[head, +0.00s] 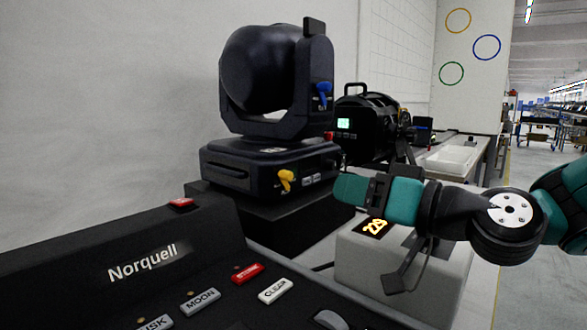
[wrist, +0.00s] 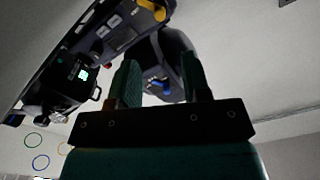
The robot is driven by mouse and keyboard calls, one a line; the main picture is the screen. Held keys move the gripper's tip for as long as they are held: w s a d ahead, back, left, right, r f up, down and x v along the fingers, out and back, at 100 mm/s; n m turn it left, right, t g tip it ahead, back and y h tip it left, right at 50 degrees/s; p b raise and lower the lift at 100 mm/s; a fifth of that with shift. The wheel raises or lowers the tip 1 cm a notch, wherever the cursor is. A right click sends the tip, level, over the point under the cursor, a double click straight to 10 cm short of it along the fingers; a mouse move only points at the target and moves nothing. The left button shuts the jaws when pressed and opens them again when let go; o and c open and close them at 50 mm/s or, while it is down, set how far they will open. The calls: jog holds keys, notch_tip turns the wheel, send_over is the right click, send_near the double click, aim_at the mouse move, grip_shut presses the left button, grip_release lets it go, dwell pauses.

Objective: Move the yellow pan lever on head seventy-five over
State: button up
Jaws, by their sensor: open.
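A black moving head light (head: 262,80) stands on a dark block. The yellow pan lever (head: 286,180) is on the front of its base, and a blue lever (head: 322,92) is on its yoke. I cannot read a number seventy-five on it. In the wrist view the yellow lever (wrist: 152,8) is at the top edge, beyond the fingers, and the blue lever (wrist: 158,85) shows between them. My gripper (head: 350,189) is open and empty, to the right of the yellow lever and apart from it. Its two teal fingers (wrist: 160,82) show in the wrist view.
A black console (head: 120,275) marked Norquell, with several buttons, fills the front left. A pale grey block (head: 360,262) with an orange number display stands below my gripper. Behind is another black lamp (head: 370,130) with a green screen, and a white tray (head: 450,160). A wall is behind.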

aim_at(291, 176)
jog(key=p+x, duration=0.2)
jog(key=x, duration=1)
grip_shut()
